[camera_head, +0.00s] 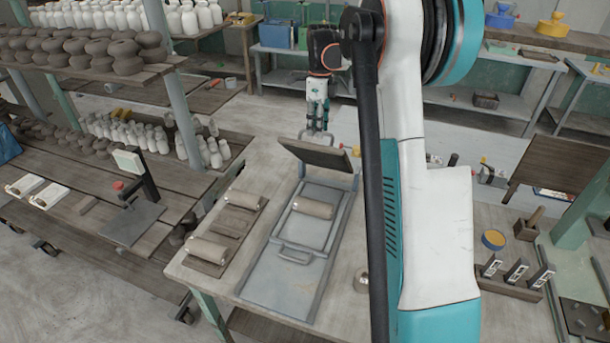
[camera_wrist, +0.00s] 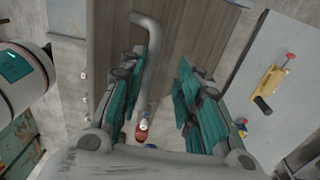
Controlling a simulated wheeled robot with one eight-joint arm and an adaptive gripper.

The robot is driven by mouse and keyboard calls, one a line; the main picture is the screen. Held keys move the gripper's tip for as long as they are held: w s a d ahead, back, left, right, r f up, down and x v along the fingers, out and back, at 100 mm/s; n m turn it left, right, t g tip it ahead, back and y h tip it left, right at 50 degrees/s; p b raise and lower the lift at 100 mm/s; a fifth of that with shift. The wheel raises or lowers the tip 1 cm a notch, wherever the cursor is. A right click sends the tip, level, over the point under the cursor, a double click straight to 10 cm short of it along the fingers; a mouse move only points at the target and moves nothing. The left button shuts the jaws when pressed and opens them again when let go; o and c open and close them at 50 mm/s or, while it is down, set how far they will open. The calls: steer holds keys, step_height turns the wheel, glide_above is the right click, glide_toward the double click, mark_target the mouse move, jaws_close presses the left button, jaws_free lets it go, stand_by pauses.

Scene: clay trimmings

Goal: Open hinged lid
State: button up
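The hinged lid (camera_head: 318,153) is a dark flat panel at the far end of a grey metal box (camera_head: 270,285) on the workbench. It stands tilted up from the box. A grey bar handle (camera_head: 303,134) is at its far edge; in the wrist view the curved bar handle (camera_wrist: 149,60) runs in front of the brown panel. My gripper (camera_head: 318,118) points down just above the handle. In the wrist view my gripper (camera_wrist: 160,100) has its fingers apart, with the bar between them, nearer the left finger. Whether either finger touches it is unclear.
A clay roll (camera_head: 313,208) lies on the box, behind a second bar handle (camera_head: 295,254). Left of it, a board (camera_head: 209,266) holds more rolls. A metal cup (camera_head: 361,282) stands right. Shelves of pots (camera_head: 95,50) rise at left. My arm hides part of the bench.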

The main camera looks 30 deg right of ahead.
mark_target(322, 150)
steer(key=s+a+f+b, duration=0.4)
steer(key=s+a+f, duration=0.2)
steer(key=a+f, duration=0.2)
steer(key=shift+f, duration=0.45)
steer(key=shift+s+r, duration=0.1)
